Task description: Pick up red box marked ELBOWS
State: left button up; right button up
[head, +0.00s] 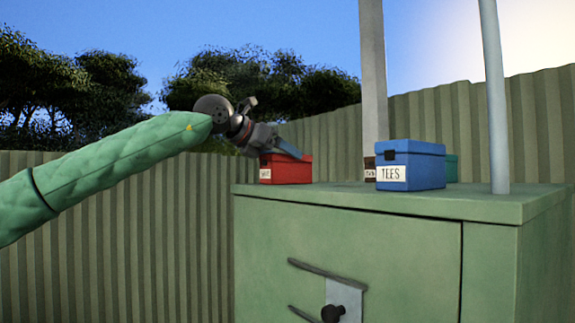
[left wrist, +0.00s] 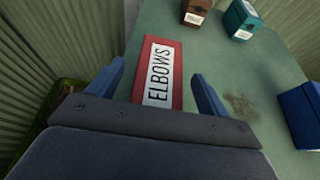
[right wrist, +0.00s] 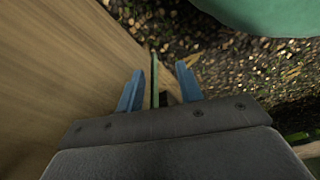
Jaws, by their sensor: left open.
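The red box (head: 287,171) sits on the left end of the green cabinet top (head: 480,205) in the head view. In the left wrist view the red box (left wrist: 176,62) shows a white label reading ELBOWS. My left gripper (head: 292,150) is over the box; in the left wrist view its open blue fingers (left wrist: 160,85) stand one on each side of the box, with gaps. Part of the box is hidden behind the gripper body. My right gripper (right wrist: 160,85) is low, its fingers apart and nothing seen held, near a wooden surface and leaf-covered ground.
A blue box (head: 412,165) marked TEES stands to the right on the cabinet. A brown box (left wrist: 196,12) and a teal box (left wrist: 243,18) stand farther back. Two upright posts (head: 494,95) rise at the cabinet top. A corrugated fence (head: 120,240) runs behind.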

pick_arm(q)
jog(key=shift+w+d+f, duration=0.15)
jog(key=shift+w+d, duration=0.05)
jog(key=c, duration=1.3)
